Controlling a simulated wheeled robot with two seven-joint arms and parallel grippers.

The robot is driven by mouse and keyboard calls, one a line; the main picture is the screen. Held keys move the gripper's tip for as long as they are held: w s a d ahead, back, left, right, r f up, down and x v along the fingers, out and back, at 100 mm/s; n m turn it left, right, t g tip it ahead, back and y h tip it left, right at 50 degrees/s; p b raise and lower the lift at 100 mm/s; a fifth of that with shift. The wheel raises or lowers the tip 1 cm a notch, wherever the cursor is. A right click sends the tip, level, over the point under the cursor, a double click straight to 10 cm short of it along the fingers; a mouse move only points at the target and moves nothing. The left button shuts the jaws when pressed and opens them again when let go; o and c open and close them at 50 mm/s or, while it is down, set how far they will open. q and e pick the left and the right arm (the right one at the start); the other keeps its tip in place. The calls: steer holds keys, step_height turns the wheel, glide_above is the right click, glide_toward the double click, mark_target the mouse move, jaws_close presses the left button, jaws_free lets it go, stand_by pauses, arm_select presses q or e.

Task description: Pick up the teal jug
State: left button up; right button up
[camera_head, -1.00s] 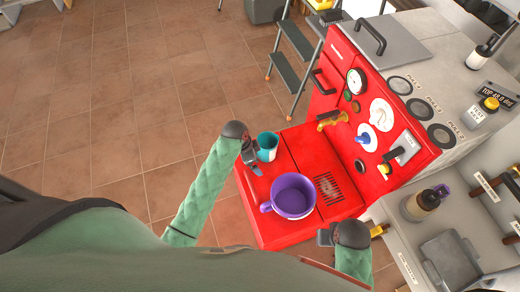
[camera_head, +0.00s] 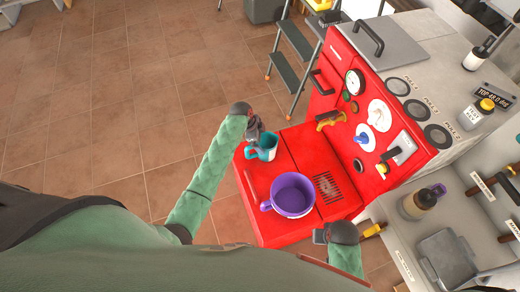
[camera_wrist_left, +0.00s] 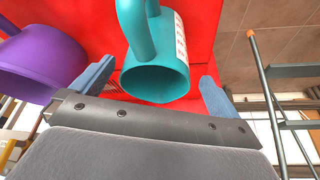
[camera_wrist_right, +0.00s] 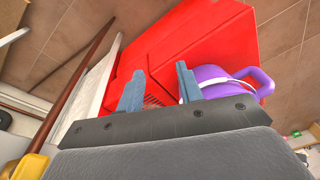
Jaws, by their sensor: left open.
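The teal jug (camera_head: 268,153) stands on the red deck of the boiler in the head view, its handle towards the left. In the left wrist view the jug (camera_wrist_left: 158,80) shows its open mouth, with a pale printed strip on its side. My left gripper (camera_head: 256,134) is open just beyond the jug in the head view. Its two blue fingers (camera_wrist_left: 155,85) are apart on either side of the jug in the left wrist view; I cannot tell whether they touch it. My right gripper (camera_head: 320,236) is open and empty by the deck's front right corner.
A purple pot (camera_head: 292,196) stands on the red deck (camera_head: 255,182) close to the jug. A dark grate (camera_head: 327,187) lies right of the pot. The red control panel (camera_head: 372,115) with gauge and knobs rises behind. Tiled floor (camera_head: 110,110) is clear at left.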

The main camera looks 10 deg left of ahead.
mark_target(264, 143)
arm_select(q)
steer(key=x, duration=0.2)
steer(key=p+x, duration=0.1)
steer(key=x, duration=0.1)
steer(key=shift+s+a, duration=0.15)
arm_select(e)
steer(key=f, duration=0.5)
steer(key=shift+s+d+f, duration=0.2)
steer(key=shift+s+d, duration=0.05)
steer(key=shift+s, duration=0.1)
arm_select(q)
steer(key=shift+c, duration=0.2)
steer(key=c, duration=1)
arm_select(e)
steer(key=shift+s, duration=0.1)
